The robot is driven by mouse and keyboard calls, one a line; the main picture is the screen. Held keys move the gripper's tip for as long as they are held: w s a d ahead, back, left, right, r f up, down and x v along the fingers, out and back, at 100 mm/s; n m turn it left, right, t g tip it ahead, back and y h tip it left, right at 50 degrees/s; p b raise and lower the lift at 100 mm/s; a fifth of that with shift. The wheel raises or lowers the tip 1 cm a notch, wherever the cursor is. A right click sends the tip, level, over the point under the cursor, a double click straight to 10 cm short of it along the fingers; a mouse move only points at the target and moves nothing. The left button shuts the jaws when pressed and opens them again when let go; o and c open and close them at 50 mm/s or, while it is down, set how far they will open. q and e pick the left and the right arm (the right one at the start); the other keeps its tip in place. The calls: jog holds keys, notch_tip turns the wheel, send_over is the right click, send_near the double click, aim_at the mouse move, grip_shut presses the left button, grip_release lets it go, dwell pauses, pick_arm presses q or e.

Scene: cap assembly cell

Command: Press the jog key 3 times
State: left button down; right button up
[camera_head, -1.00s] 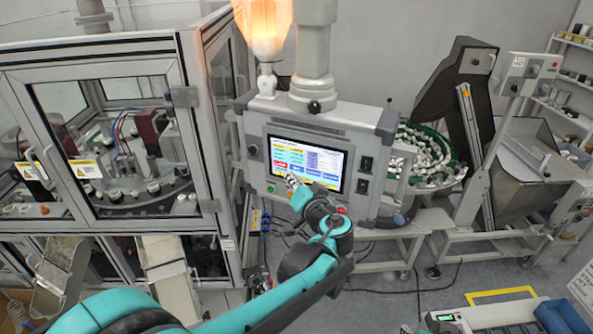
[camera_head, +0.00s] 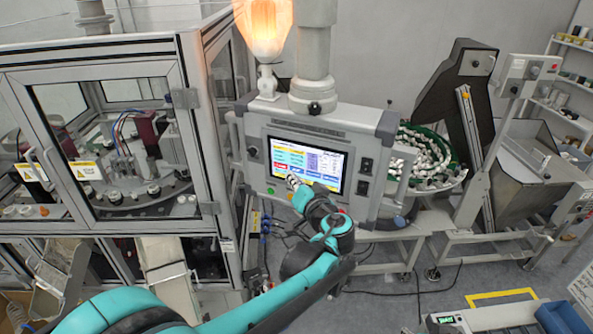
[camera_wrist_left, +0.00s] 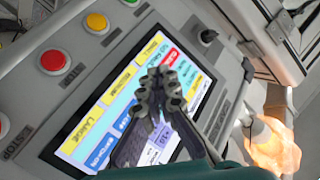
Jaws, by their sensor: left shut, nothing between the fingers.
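The control panel's touchscreen (camera_head: 322,161) is lit and shows coloured keys and fields. My left gripper (camera_head: 292,182) is at the lower left part of the screen, with its fingers shut and empty. In the left wrist view, the shut fingertips (camera_wrist_left: 160,82) lie over the middle of the screen (camera_wrist_left: 92,125) and hide part of its keys. I cannot tell whether they touch the glass. Blue, yellow, white and red keys show around them. I cannot make out which one is the jog key. My right gripper is not in view.
In the wrist view, a red button (camera_wrist_left: 53,61), a yellow button (camera_wrist_left: 96,22) and a black selector (camera_wrist_left: 208,36) are on the panel frame. A glazed machine cabinet (camera_head: 190,130) stands left of the panel. A green-rimmed feeder bowl (camera_head: 440,181) stands to its right.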

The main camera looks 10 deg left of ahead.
pick_arm(q)
jog(key=shift+w, duration=0.15)
dwell(0.5)
jog(key=shift+w+d, duration=0.1)
jog(key=shift+w, duration=0.2)
jog(key=shift+w+b, duration=0.25)
jog(key=shift+b, duration=0.05)
dwell(0.4)
jog(key=shift+s, duration=0.75)
